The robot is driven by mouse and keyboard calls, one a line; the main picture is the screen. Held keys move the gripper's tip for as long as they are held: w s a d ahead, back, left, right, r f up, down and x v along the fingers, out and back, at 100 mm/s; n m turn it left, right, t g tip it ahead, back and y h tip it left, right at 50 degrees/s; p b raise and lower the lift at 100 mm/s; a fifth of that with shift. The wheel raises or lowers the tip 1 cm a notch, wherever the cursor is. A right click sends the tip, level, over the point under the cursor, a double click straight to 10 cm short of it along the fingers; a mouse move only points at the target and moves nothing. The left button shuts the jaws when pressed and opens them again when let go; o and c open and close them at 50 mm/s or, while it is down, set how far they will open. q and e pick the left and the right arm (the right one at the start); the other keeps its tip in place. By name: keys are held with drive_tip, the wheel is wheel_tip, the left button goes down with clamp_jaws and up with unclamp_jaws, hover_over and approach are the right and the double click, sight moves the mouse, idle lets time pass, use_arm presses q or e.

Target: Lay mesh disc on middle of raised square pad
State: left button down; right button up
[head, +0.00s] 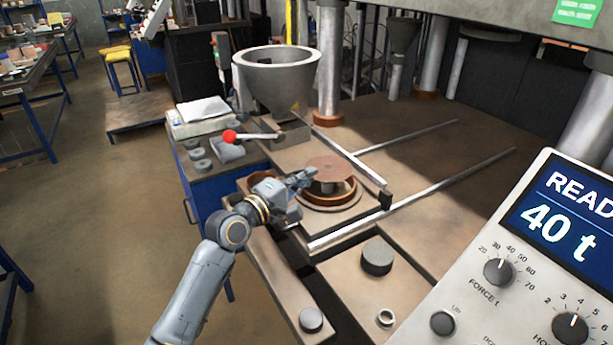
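The mesh disc (331,167) is a thin, flat brown round, lying level above the round mould in the middle of the press bed. My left gripper (305,178) reaches in from the left, its fingers closed at the disc's left edge. Under the disc a small grey raised block (328,188) shows, inside a brown ring (343,198) on a round base. The disc hides the block's top, so I cannot tell its shape or whether the disc touches it. My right gripper is not in view.
Metal rails (350,228) run beside the mould. A grey hopper (276,80) stands behind, and a red-knobbed lever (230,136) is at the left. A dark grey cylinder (377,258) stands in front. The control panel (520,270) fills the lower right.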

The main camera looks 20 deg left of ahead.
use_arm(q)
drive_tip(key=shift+f, duration=0.45)
idle(0.5)
drive_tip(key=c, duration=1.4)
unclamp_jaws()
drive_tip(key=shift+c, duration=0.2)
drive_tip(key=shift+s, duration=0.1)
drive_tip(key=shift+s, duration=0.15)
drive_tip(key=v, duration=1.1)
drive_tip(key=shift+s+a, duration=0.15)
drive_tip(key=shift+s, duration=0.2)
drive_tip(key=shift+r, duration=0.1)
